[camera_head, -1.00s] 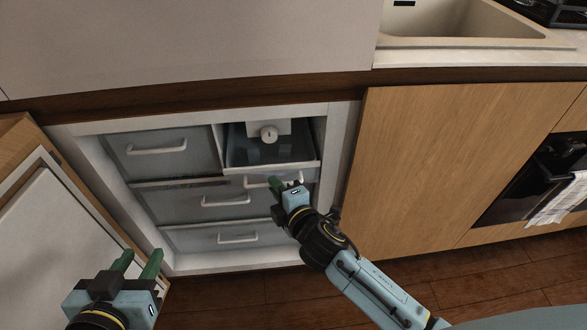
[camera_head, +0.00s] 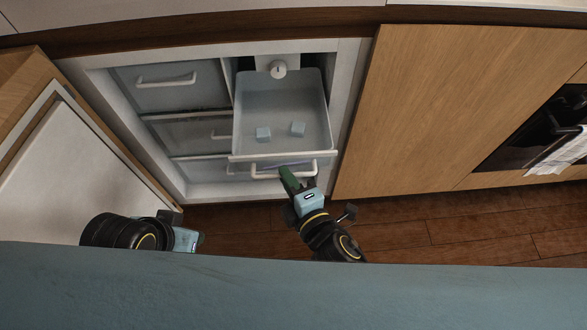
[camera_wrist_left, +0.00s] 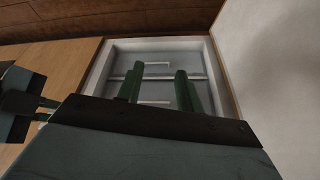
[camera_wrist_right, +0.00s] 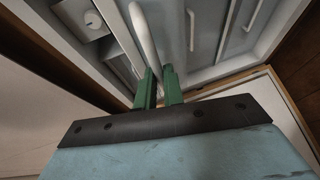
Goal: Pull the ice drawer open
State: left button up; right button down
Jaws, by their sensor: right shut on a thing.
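The ice drawer (camera_head: 285,95) is pulled out of the freezer at its upper right, and its open top shows two pale ice cubes inside. Its white handle (camera_head: 310,172) runs along the drawer's front. My right gripper (camera_head: 290,178) is shut on this handle, near its middle. In the right wrist view the green fingers (camera_wrist_right: 160,85) hold the white handle (camera_wrist_right: 146,38) between them. My left gripper (camera_wrist_left: 158,82) is open and empty in the left wrist view, with the freezer front beyond it.
The freezer's other drawers (camera_head: 166,85) are shut at the left and below. The open freezer door (camera_head: 75,170) stands at the left. A wooden cabinet front (camera_head: 440,100) is at the right, and wood floor (camera_head: 450,225) is clear in front.

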jog(key=c, duration=1.5)
grip_release()
jog(key=shift+s, duration=0.1)
